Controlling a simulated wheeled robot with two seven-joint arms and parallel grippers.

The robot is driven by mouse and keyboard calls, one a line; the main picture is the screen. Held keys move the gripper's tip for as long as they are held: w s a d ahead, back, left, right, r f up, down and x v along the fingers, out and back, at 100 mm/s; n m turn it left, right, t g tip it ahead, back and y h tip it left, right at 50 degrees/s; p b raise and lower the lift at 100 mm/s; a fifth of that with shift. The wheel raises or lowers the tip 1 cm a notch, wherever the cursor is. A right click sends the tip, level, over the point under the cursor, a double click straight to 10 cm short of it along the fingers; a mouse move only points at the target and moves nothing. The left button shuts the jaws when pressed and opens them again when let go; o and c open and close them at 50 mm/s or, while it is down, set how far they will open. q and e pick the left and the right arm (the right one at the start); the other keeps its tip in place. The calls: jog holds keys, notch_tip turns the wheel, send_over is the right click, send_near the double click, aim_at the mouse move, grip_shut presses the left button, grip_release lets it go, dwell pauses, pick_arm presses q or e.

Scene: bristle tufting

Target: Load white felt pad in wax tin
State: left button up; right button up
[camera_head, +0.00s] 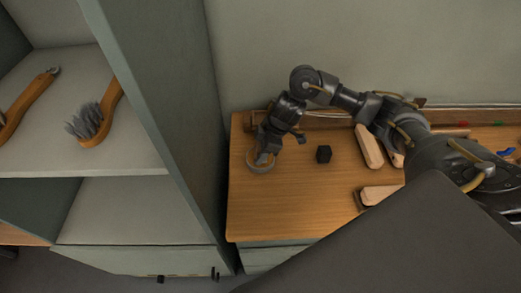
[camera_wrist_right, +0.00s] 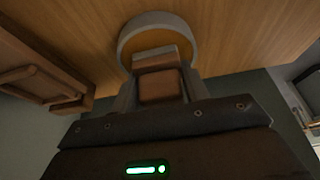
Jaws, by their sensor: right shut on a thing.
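The round wax tin (camera_head: 261,167) stands on the left part of the wooden bench top; its pale rim also shows in the right wrist view (camera_wrist_right: 127,42). My right gripper (camera_head: 265,157) points down over the tin, with its fingertips at or inside the rim. In the right wrist view, my right gripper (camera_wrist_right: 158,64) is shut on a small pale piece, which appears to be the white felt pad (camera_wrist_right: 155,52). The fingers hide most of it, and I cannot tell whether it touches the tin's floor. My left gripper is not in view.
Pale wooden brush blocks (camera_head: 369,147) lie further right, beneath my arm. A tall cabinet (camera_head: 170,90) with brushes on its shelf (camera_head: 130,145) stands close on the left. The bench front (camera_head: 285,215) is clear.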

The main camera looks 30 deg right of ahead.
jog(key=shift+s+f+p, duration=0.1)
jog(key=shift+p, duration=0.25)
dwell(1.6)
notch_tip(320, 180, up, 7)
jog(key=p, duration=0.8)
jog(key=shift+p, duration=0.3)
dwell(0.5)
